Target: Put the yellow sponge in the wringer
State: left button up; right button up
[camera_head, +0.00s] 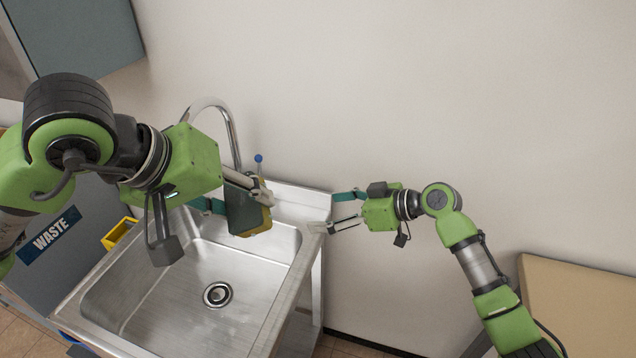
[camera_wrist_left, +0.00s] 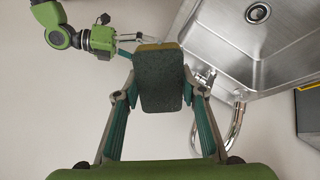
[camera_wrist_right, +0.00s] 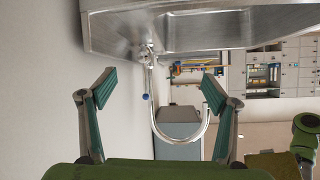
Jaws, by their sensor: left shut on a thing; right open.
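The yellow sponge (camera_head: 244,214) has a dark green scouring face and a yellow side.
The steel sink (camera_head: 165,300) is empty, with a tall curved faucet (camera_head: 222,112) at its back. A grey bin marked WASTE (camera_head: 48,235) stands at the left. A tan surface (camera_head: 580,300) is at the lower right. The wall behind is bare.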

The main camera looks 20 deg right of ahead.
jog(key=s+a+r+n+g+y, duration=0.1)
jog(key=s+a+r+n, duration=0.15)
jog(key=r, duration=0.45)
jog(key=s+a+r+n+g+y, duration=0.1)
jog(key=s+a+r+n+y, duration=0.15)
jog(key=r, duration=0.45)
jog(key=n+g, duration=0.3)
jog(key=n, duration=0.4)
send_near(243, 211)
jog(key=x, duration=0.3)
jog(key=w+x, duration=0.1)
jog(key=x, duration=0.3)
jog(key=f+x, duration=0.1)
jog(key=x, duration=0.3)
jog(key=shift+w+d, duration=0.15)
jog(key=shift+d, duration=0.25)
jog(key=c, duration=1.2)
pick_arm(q)
jog(key=o, duration=1.1)
jog(key=shift+c, duration=0.2)
